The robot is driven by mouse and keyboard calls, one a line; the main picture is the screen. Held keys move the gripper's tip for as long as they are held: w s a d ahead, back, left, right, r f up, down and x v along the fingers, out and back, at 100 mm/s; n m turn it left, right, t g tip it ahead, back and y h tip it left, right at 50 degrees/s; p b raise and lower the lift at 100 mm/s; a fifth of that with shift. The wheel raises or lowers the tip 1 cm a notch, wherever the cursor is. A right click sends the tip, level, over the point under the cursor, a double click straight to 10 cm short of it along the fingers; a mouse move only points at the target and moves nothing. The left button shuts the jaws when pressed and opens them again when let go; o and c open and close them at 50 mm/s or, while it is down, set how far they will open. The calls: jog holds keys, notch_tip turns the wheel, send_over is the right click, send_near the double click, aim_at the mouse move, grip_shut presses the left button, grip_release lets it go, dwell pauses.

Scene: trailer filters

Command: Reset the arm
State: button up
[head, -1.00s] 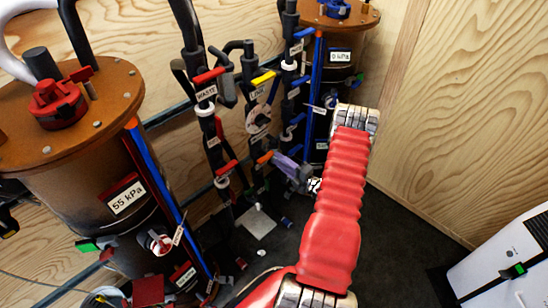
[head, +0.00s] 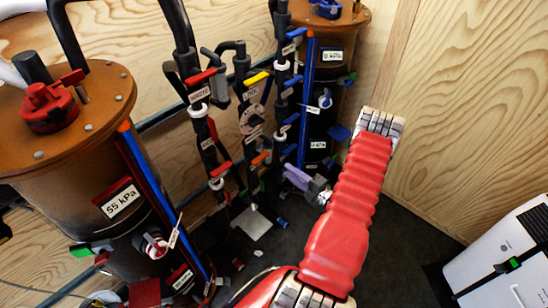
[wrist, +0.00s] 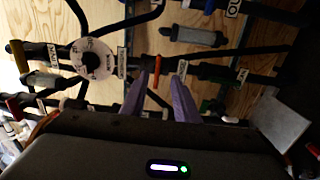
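My red-sleeved arm reaches from the bottom of the head view up and to the right. My gripper (head: 292,177) hangs at its far end, with purple fingers beside the pipes. In the wrist view, its two purple fingers (wrist: 162,82) stand apart with nothing held between them. An orange valve handle (wrist: 156,70) shows beyond the gap between the fingertips. The same orange handle (head: 261,158) is left of the gripper in the head view, apart from it.
A brown tank (head: 75,150) marked 55 kPa stands at left, and another tank (head: 345,65) stands at the back. Pipes with coloured valve handles (head: 203,78) run between them. A white cabinet (head: 505,265) is at lower right. Dark floor is clear right of my arm.

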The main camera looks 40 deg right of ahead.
dwell(0.3)
jog(key=s+a+f+n+g+y, duration=0.25)
jog(key=a+n+y, duration=0.25)
jog(key=a+n, duration=0.4)
jog(key=s+a+r+n+g+y, duration=0.25)
jog(key=a+r+n+g, duration=0.3)
jog(key=n, duration=0.35)
jog(key=s+a+r+n+g+y, duration=0.1)
jog(key=a+r+n+g+y, duration=0.3)
jog(key=a+n, duration=0.4)
jog(key=s+a+r+n+h, duration=0.1)
jog(key=a+r+n+h, duration=0.3)
jog(key=r+n, duration=0.5)
jog(key=s+a+r+n+h, duration=0.2)
jog(key=a+r+n+h, duration=0.2)
jog(key=a+r+n, duration=0.4)
jog(key=s+a+r+n+h, duration=0.2)
jog(key=a+r+n+h, duration=0.2)
jog(key=r+n, duration=0.6)
notch_tip(320, 180, up, 5)
jog(key=shift+a+f+n, duration=0.1)
jog(key=shift+a+n, duration=0.3)
jog(key=shift+a, duration=0.7)
